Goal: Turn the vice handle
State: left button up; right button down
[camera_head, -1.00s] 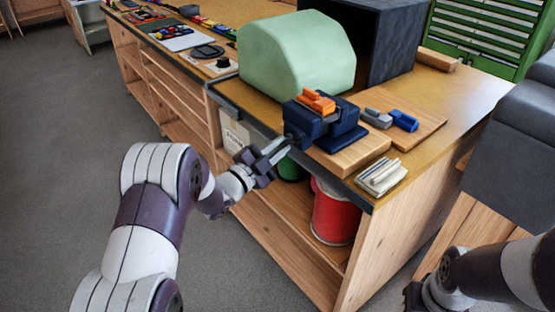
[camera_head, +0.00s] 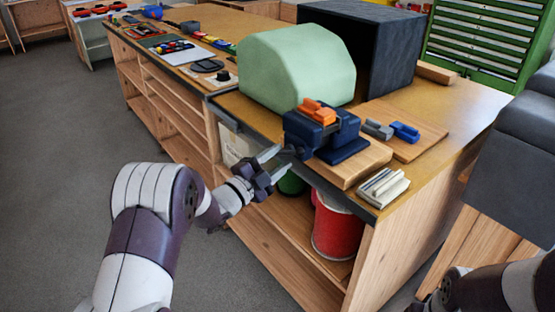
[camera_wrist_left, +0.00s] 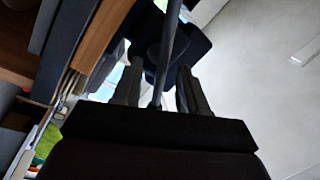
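The dark blue vice (camera_head: 341,145) with orange jaw parts (camera_head: 317,111) stands on a wooden board at the bench's front edge. Its front end faces my left gripper (camera_head: 283,160), which is just off the bench edge. In the left wrist view a thin grey rod (camera_wrist_left: 168,50), apparently the vice handle, runs between the two fingers of the left gripper (camera_wrist_left: 160,88). The fingers are apart, with gaps on both sides of the rod. Contact with it cannot be made out. My right arm shows at the bottom right, its fingers outside the picture.
A pale green rounded block (camera_head: 297,68) and a dark box (camera_head: 385,40) stand behind the vice. Grey and blue pieces (camera_head: 404,132) and a pale stack (camera_head: 382,187) lie to its right. A red drum (camera_head: 337,228) sits on the shelf below. Floor at left is clear.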

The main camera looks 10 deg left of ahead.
pick_arm(q)
jog(key=v, duration=1.2)
jog(key=shift+s+a+b, duration=0.2)
jog(key=shift+s+b, duration=0.1)
jog(key=shift+b, duration=0.15)
jog(key=shift+o, duration=1.5)
jog(key=shift+g, duration=0.4)
jog(key=r+p, duration=0.1)
jog(key=p, duration=0.1)
jog(key=w+r+p, duration=0.1)
jog(key=p, duration=0.1)
jog(key=r+p, duration=0.1)
jog(key=p, duration=0.1)
jog(key=shift+w+a+r, duration=0.35)
jog(key=w+d, duration=0.2)
jog(key=w, duration=0.2)
jog(key=w+d+f+g+p, duration=0.1)
jog(key=w+d, duration=0.2)
jog(key=w, duration=0.1)
jog(key=w+d+f+g+h+p, duration=0.1)
jog(key=w+d, duration=0.1)
jog(key=w, duration=0.2)
jog(key=shift+d+n, duration=0.3)
jog(key=shift+n, duration=0.1)
